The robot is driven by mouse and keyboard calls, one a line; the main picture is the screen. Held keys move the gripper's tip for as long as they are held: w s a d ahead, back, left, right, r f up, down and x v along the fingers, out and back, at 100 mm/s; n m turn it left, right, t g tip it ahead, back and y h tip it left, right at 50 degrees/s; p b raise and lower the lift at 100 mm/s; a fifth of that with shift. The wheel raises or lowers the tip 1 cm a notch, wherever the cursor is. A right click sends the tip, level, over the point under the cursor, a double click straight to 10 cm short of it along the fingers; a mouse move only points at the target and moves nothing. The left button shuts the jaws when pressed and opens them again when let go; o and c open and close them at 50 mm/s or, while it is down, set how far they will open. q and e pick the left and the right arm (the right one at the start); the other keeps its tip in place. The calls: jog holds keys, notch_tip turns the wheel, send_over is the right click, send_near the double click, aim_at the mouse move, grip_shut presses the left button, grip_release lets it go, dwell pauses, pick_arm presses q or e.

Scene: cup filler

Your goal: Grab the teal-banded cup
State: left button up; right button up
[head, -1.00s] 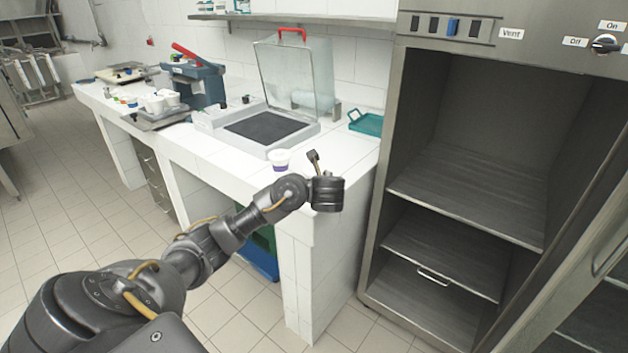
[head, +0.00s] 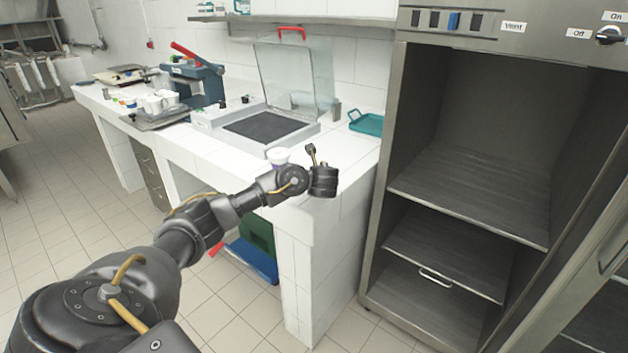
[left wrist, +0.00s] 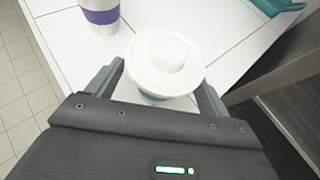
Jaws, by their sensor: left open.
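The teal-banded cup (left wrist: 165,64) has a white lid and shows in the left wrist view, seen from above. Only a sliver of its teal band shows under the lid. My left gripper (left wrist: 160,80) is open, with one finger on each side of this cup. I cannot tell whether the fingers touch it. In the head view my left wrist hides the cup at the counter's near right corner. My right gripper is in neither view.
A purple-banded cup (left wrist: 102,16) stands close by, left of the lidded cup; its white top (head: 279,154) shows behind my arm. A glass-lidded machine (head: 262,128) and a teal tray (head: 366,123) stand behind. An open steel cabinet (head: 470,150) is right.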

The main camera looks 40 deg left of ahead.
pick_arm(q)
jog(key=shift+x, duration=0.75)
jog(key=shift+w+a+f, duration=0.2)
jog(key=shift+a, duration=0.05)
jog(key=c, duration=1.1)
jog(key=shift+r, duration=0.2)
jog(key=shift+c, duration=0.2)
